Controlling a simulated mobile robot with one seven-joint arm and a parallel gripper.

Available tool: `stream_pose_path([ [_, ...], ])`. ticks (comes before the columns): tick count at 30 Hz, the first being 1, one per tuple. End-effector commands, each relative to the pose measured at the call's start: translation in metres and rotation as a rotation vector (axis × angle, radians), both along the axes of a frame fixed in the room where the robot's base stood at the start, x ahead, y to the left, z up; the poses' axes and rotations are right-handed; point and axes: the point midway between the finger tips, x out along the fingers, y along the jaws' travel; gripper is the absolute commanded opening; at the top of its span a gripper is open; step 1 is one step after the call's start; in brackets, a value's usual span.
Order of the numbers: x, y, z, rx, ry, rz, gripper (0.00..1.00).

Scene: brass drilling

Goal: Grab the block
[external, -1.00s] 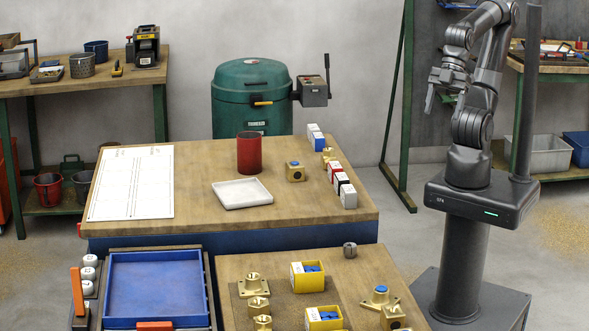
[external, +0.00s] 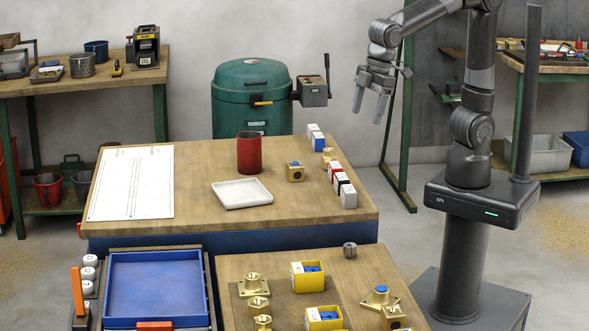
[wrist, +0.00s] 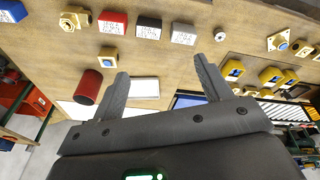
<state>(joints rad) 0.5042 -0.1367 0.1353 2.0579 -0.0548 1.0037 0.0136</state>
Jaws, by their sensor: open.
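A small brass block (external: 295,172) with a blue-lined hole sits on the back wooden table, right of a white tray. In the wrist view the brass block (wrist: 108,53) lies beyond the left finger. A row of small boxes (external: 341,182) with white labels stands near the table's right edge; in the wrist view a red one (wrist: 112,20), a black one (wrist: 148,27) and a grey one (wrist: 183,33) show. My gripper (external: 368,112) is open and empty, in the air beyond the table's right side. Its spread fingers (wrist: 161,68) touch nothing.
A red cylinder (external: 248,153) stands behind the shallow white tray (external: 242,194). A brass fitting (external: 328,156) is near the boxes. A paper sheet (external: 130,182) covers the left side. The front bench holds brass fittings and yellow bins (external: 307,275). A green drum (external: 252,95) stands behind.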

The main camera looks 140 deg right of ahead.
Motion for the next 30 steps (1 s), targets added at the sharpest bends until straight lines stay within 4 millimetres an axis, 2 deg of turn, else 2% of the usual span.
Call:
stream_pose_path([
  [1, 0.008, -0.021, -0.008, 0.012, 0.023, -0.034, 0.71],
  [6, 0.028, -0.085, -0.032, 0.053, 0.079, -0.129, 0.71],
  [12, 0.037, -0.159, -0.068, 0.113, 0.129, -0.234, 0.71],
  [15, 0.035, -0.187, -0.083, 0.139, 0.144, -0.273, 0.71],
  [18, 0.034, -0.205, -0.093, 0.156, 0.152, -0.298, 0.71],
  [21, 0.032, -0.214, -0.099, 0.164, 0.154, -0.310, 0.71],
  [30, 0.032, -0.215, -0.143, 0.167, 0.157, -0.312, 0.71],
])
